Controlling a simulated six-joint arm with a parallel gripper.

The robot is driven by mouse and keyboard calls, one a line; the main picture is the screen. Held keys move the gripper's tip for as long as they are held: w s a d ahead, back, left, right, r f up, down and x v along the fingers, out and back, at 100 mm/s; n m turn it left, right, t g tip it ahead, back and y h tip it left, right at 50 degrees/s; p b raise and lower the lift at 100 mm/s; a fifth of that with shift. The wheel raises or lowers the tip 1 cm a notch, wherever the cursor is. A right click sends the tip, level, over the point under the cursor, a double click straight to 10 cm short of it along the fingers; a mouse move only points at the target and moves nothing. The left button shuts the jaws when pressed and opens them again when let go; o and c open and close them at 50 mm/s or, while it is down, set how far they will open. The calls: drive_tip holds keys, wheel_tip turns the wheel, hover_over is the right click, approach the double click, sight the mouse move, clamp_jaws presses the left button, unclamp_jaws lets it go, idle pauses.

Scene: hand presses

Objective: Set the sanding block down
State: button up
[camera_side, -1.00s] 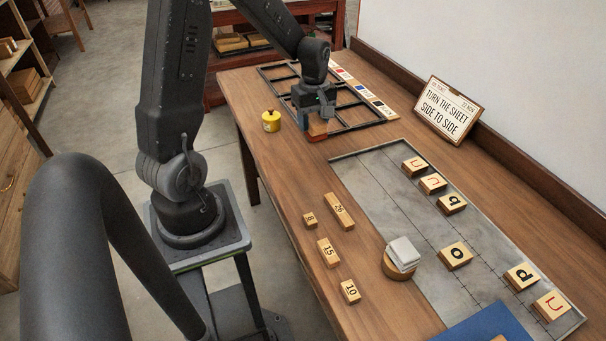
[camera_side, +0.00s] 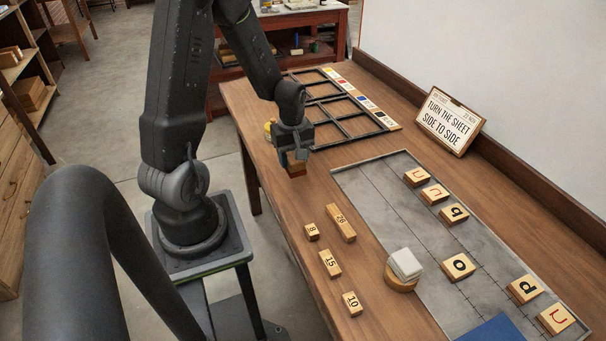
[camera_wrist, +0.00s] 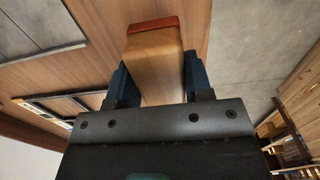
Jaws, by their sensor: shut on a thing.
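The sanding block (camera_wrist: 158,62) is a wooden block with a red-orange face at its far end. In the wrist view it sits between the two dark blue fingers of my gripper (camera_wrist: 155,80), which is shut on it.
A black frame rack (camera_side: 345,118) lies behind my gripper. A yellow tin (camera_side: 267,127) is mostly hidden by it. A grey slab (camera_side: 385,190) with letter blocks lies to the right; several numbered blocks (camera_side: 340,222) and a round wooden piece under white pads (camera_side: 404,264) stand nearer.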

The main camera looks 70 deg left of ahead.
sight(303, 163)
drive_tip(key=shift+w+d+f, duration=0.75)
drive_tip(key=shift+w+f, duration=0.1)
drive_tip(key=shift+w, duration=0.2)
drive_tip(key=shift+f, duration=1.95)
drive_tip(key=o, duration=0.9)
drive_tip(key=shift+f, duration=0.15)
drive_tip(key=shift+o, duration=0.2)
